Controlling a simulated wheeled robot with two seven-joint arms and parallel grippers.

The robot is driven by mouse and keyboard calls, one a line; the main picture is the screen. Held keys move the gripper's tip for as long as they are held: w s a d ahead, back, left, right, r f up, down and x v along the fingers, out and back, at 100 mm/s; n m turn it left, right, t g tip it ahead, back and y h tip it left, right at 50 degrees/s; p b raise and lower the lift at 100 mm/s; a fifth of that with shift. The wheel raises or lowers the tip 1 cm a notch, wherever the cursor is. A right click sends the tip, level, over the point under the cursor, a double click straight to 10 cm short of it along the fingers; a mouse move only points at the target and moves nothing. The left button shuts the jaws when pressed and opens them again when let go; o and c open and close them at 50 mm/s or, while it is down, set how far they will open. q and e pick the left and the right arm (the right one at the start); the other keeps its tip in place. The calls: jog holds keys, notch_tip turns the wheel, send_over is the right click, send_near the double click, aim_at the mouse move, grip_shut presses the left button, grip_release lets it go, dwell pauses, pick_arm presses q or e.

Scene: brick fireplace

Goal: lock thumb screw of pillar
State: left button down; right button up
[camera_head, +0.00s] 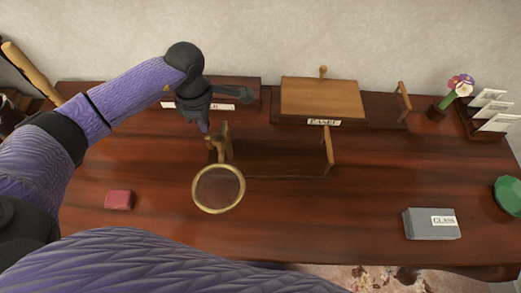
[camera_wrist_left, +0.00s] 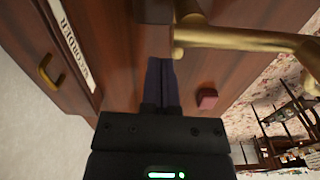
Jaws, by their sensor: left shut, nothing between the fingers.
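A wooden pillar (camera_head: 224,140) stands at the left end of a low stand on the desk. A round lens in a brass ring (camera_head: 218,189) sits just in front of it. A brass arm (camera_wrist_left: 245,40) runs beside the pillar in the left wrist view. A second pillar (camera_head: 328,147) stands at the stand's right end. My left gripper (camera_head: 206,129) is shut and empty, pointing down just left of the left pillar. Its closed fingers (camera_wrist_left: 161,80) also show in the wrist view, close to the wood. I cannot clearly make out the thumb screw. My right gripper is not in view.
A red block (camera_head: 119,200) lies at left front. A labelled wooden box (camera_head: 322,97) stands behind, with a labelled drawer unit (camera_head: 238,93) to its left. A grey box (camera_head: 431,224), a green object (camera_head: 509,195) and a flower (camera_head: 460,85) are at right. The front middle is clear.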

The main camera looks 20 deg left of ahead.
pick_arm(q)
jog(key=shift+s, duration=0.25)
jog(key=shift+f, duration=0.1)
jog(key=shift+f, duration=0.25)
jog(key=shift+r, duration=0.15)
notch_tip(320, 180, up, 7)
jog(key=p, duration=0.5)
